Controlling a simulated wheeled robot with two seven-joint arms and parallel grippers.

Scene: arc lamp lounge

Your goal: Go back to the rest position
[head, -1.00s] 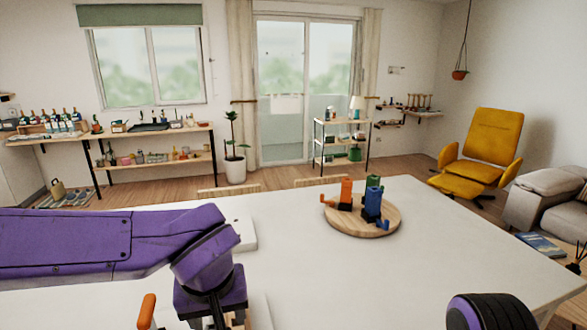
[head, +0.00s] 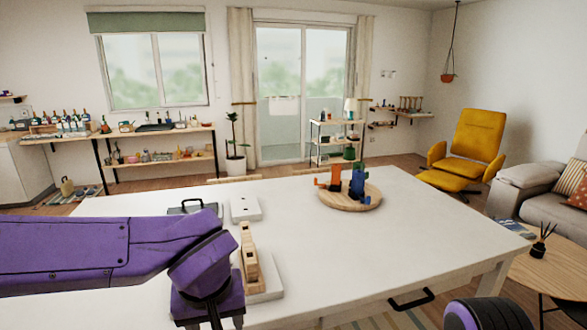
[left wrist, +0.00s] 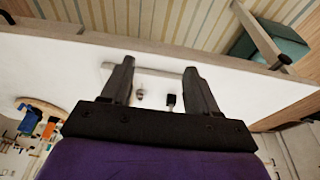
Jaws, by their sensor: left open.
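My left gripper (left wrist: 159,65) is open in the left wrist view, with nothing between its two dark fingers. They stand over the white table, in front of a white plate (left wrist: 150,78) with small dark and grey fittings. In the head view my purple left arm reaches in from the left, low over the table (head: 400,235), and its fingertips are not visible. A dark, purple-edged part of my right arm shows at the bottom right. My right gripper is out of view.
A round wooden tray (head: 350,203) holds orange, blue and green pieces. A wooden block (head: 248,258) on a white base, a white plate (head: 245,208) and a black-handled item (head: 192,205) stand near my left arm. The table's right half is mostly clear.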

